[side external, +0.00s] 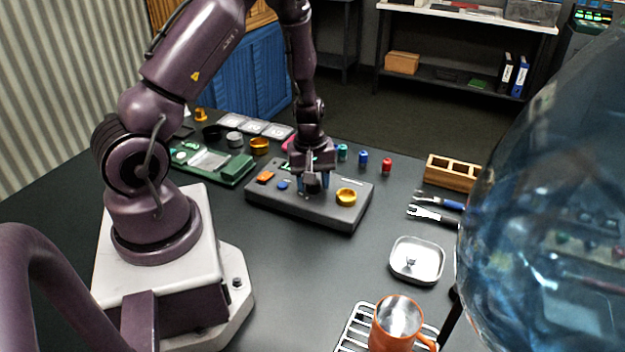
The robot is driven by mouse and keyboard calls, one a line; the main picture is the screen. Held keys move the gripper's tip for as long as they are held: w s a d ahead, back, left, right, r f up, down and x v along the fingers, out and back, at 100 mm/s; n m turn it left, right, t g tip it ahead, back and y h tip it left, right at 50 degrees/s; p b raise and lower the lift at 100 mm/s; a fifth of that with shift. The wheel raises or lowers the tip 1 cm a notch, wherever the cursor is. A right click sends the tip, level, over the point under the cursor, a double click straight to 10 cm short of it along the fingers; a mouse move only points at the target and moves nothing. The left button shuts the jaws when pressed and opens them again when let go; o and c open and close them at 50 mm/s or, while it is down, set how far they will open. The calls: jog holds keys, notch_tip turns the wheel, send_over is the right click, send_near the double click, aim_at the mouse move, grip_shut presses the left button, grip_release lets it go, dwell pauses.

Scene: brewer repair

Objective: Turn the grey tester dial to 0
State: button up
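The tester (335,213) is a flat dark grey box on the table. It carries an orange part (265,177), a small blue part (283,184) and a gold ring-shaped part (346,196). My gripper (313,186) points straight down over the middle of the tester, between the blue part and the gold part. Its fingertips are low, close to the tester's top. The grey dial is not clearly visible; the gripper covers that area. Whether the fingers are closed on it I cannot tell. The dial's markings cannot be read.
A green circuit board (238,168) lies left of the tester. Small coloured cylinders, including a red one (387,167), stand behind it. A wooden block (452,173), pliers (438,202), a metal tray (416,280) and an orange mug (392,335) are to the right. A large blue transparent vessel (550,200) blocks the right side.

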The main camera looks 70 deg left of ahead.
jog(key=shift+o, duration=0.8)
notch_tip(320, 180, up, 13)
jog(key=shift+s, duration=0.25)
jog(key=s+d+r+m+t, duration=0.2)
jog(key=s+d+r+m, duration=0.3)
jog(key=d+r+m, duration=0.3)
jog(key=s+d+r+m+t, duration=0.3)
jog(key=s+d+r+m, duration=0.1)
jog(key=d+r+m, duration=0.4)
jog(key=shift+s+d+r, duration=0.4)
jog(key=shift+d+r, duration=0.25)
jog(key=shift+r, duration=0.15)
